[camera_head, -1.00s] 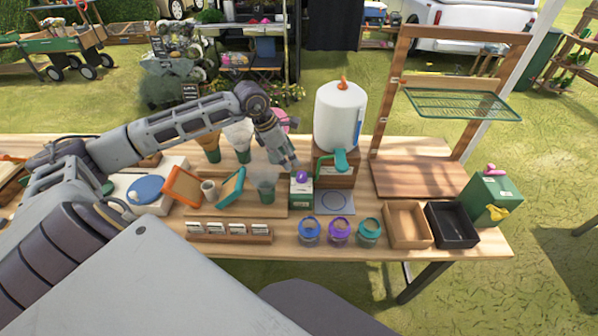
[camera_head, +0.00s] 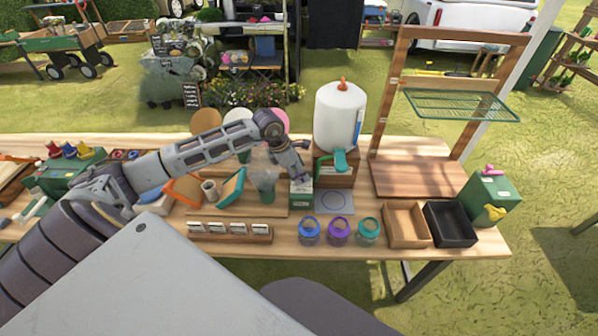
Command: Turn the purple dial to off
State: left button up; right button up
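A small green box (camera_head: 301,195) with a white label stands on the table left of the blue-ringed grey mat. The purple dial on its top is now hidden behind my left gripper (camera_head: 304,177). The gripper points down onto the top of the box, its fingers at or around the dial. I cannot tell whether they are closed on it or touching it. My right gripper is not in view.
A white dispenser (camera_head: 340,115) with a teal tap stands close on the right. Several lidded jars (camera_head: 339,231) are in front. A brown tray (camera_head: 407,224) and a black tray (camera_head: 449,223) are further right.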

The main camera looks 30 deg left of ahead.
pick_arm(q)
jog(key=shift+w+d+f, duration=0.1)
jog(key=shift+d+f, duration=0.05)
jog(key=shift+f, duration=0.15)
jog(key=shift+c, duration=0.3)
